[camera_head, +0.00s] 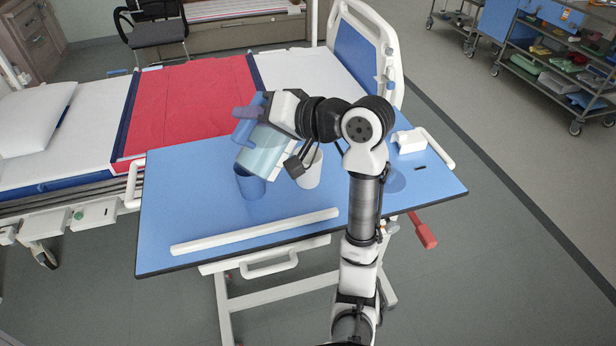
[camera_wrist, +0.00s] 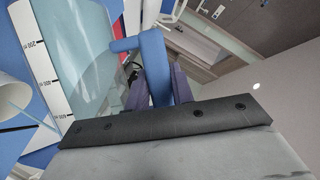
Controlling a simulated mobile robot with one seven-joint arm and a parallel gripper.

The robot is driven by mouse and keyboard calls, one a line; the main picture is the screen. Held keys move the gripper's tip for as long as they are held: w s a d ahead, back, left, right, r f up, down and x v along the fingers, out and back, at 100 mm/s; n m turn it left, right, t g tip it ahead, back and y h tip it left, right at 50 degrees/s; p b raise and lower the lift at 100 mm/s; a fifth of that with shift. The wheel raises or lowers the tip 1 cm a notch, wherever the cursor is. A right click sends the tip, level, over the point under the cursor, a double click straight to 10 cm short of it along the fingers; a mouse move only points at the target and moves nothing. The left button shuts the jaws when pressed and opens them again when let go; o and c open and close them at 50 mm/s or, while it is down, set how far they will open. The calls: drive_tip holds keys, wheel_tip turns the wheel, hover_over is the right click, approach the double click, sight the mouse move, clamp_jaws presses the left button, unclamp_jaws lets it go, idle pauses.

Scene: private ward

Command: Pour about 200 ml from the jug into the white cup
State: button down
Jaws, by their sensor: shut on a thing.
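The jug (camera_head: 264,150) is a pale see-through blue vessel, strongly tilted above the overbed table (camera_head: 180,215). Its blue handle (camera_wrist: 155,65) is between the fingers of my gripper (camera_wrist: 158,88), which is shut on it. The wrist view shows the jug's white scale strip (camera_wrist: 50,75) with dark marks. The white cup (camera_head: 311,170) stands upright on the table, just right of the jug; my wrist partly covers it. Its edge also shows at the left of the wrist view (camera_wrist: 12,92).
A blue cup (camera_head: 249,184) stands on the table below the jug. A white object (camera_head: 409,140) and a see-through blue disc (camera_head: 394,181) lie at the right. A white bar (camera_head: 255,231) runs along the front. The bed (camera_head: 190,95) is behind; the table's left front is clear.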

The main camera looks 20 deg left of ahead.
drive_tip(key=shift+w+d+r+m+g+p, duration=0.15)
drive_tip(key=shift+w+m+g+p, duration=0.15)
drive_tip(key=shift+p, duration=0.5)
idle(0.5)
drive_tip(key=shift+w+d+m+y+p, duration=0.2)
drive_tip(key=shift+m+y+p, duration=0.1)
drive_tip(key=shift+p, duration=0.15)
idle(2.3)
drive_tip(key=shift+w, duration=0.2)
idle(0.6)
drive_tip(key=shift+s+a+f+n+b, duration=0.2)
drive_tip(key=shift+s+n+b, duration=0.15)
drive_tip(key=shift+s+n, duration=0.05)
drive_tip(key=shift+s+a+f+n+b, duration=0.15)
drive_tip(key=shift+s+n+b, duration=0.2)
drive_tip(key=shift+s+n, duration=0.05)
drive_tip(key=shift+s+a+n+t+h, duration=0.1)
drive_tip(key=shift+s+n+t+h, duration=0.05)
drive_tip(key=shift+n+t+h, duration=0.2)
drive_tip(key=shift+r, duration=0.1)
